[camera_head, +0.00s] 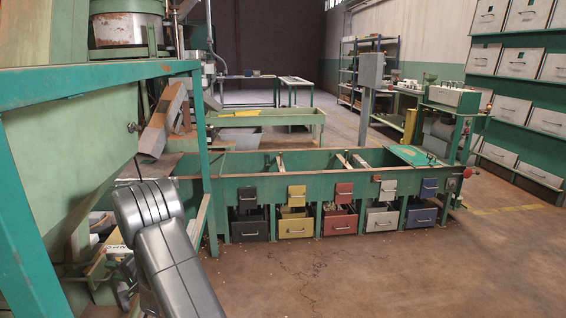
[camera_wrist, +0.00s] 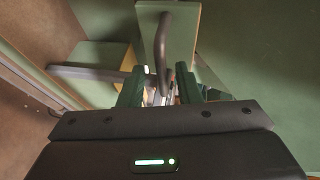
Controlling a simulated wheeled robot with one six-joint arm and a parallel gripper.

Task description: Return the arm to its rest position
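My grey arm (camera_head: 170,255) shows in the foreground at lower left of the head view, bent at a rounded joint. My gripper (camera_wrist: 160,88) shows in the wrist view with its two dark green fingers apart. No object is visibly clamped between them. A dark curved handle (camera_wrist: 162,42) shows just past and between the fingertips; whether it touches a finger I cannot tell. In the head view the gripper is largely hidden behind the arm.
A green frame post (camera_head: 203,150) stands close to the arm. The green hopper bench (camera_head: 255,190) with coloured drawers stands to the right. In the wrist view a dark bar (camera_wrist: 90,73) lies left of the fingers. Open floor (camera_head: 380,275) lies front right.

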